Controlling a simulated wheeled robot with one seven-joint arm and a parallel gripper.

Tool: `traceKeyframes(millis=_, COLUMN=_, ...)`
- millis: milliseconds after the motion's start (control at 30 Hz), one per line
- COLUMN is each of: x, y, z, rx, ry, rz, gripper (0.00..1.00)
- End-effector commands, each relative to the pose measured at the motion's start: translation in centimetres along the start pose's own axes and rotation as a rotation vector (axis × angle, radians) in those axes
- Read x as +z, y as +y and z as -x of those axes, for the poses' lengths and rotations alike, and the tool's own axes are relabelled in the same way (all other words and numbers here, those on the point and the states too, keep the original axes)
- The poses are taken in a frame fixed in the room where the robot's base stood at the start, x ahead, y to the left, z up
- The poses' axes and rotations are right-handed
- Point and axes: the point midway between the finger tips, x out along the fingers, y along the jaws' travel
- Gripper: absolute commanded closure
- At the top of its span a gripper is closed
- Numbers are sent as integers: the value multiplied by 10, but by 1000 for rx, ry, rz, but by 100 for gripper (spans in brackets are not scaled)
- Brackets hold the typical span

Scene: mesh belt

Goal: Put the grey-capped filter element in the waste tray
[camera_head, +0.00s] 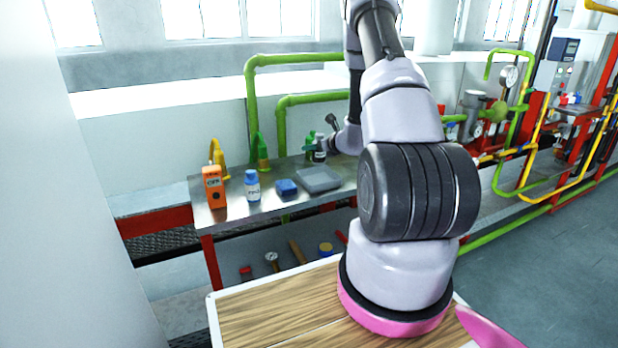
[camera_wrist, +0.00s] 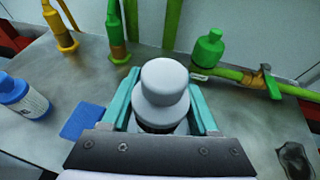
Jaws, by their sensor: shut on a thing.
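The grey-capped filter element (camera_wrist: 162,92) is held upright between the two teal fingers of my gripper (camera_wrist: 164,100) in the wrist view. Its pale grey stepped cap hides most of its dark body. In the head view the element (camera_head: 320,156) shows small above the back of the metal bench, beside my gripper (camera_head: 326,150), whose fingers are hard to make out there. A flat grey tray (camera_head: 318,180), which looks like the waste tray, lies on the bench in front of and below the element. In the wrist view the tray is not clearly visible. I cannot tell the element's height over the bench.
A blue block (camera_head: 287,187), a blue-capped bottle (camera_head: 252,185) and an orange meter (camera_head: 213,187) stand left of the tray. Yellow fittings (camera_head: 218,152) rise at the back. The bench (camera_head: 237,209) is bare along its front.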

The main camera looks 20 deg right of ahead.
Motion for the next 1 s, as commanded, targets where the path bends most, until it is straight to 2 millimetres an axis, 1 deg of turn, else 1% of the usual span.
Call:
traceKeyframes(millis=33, x=-12, y=0, z=-4, rx=0, ry=3, rz=-3, gripper=100)
traceKeyframes(millis=100, x=-22, y=0, z=-9, rx=0, ry=2, rz=-3, gripper=100)
traceKeyframes(millis=200, x=-32, y=0, z=-13, rx=1, ry=1, rz=-2, gripper=100)
traceKeyframes(millis=367, x=-42, y=0, z=-18, rx=1, ry=0, rz=-1, gripper=100)
traceKeyframes(millis=500, x=-63, y=0, z=-25, rx=1, ry=3, rz=-2, gripper=100)
traceKeyframes(millis=600, x=-73, y=0, z=-30, rx=0, ry=1, rz=-2, gripper=100)
traceKeyframes(millis=967, x=-76, y=0, z=-32, rx=1, ry=0, rz=0, gripper=100)
traceKeyframes(millis=1000, x=-76, y=0, z=-31, rx=1, ry=0, rz=1, gripper=28)
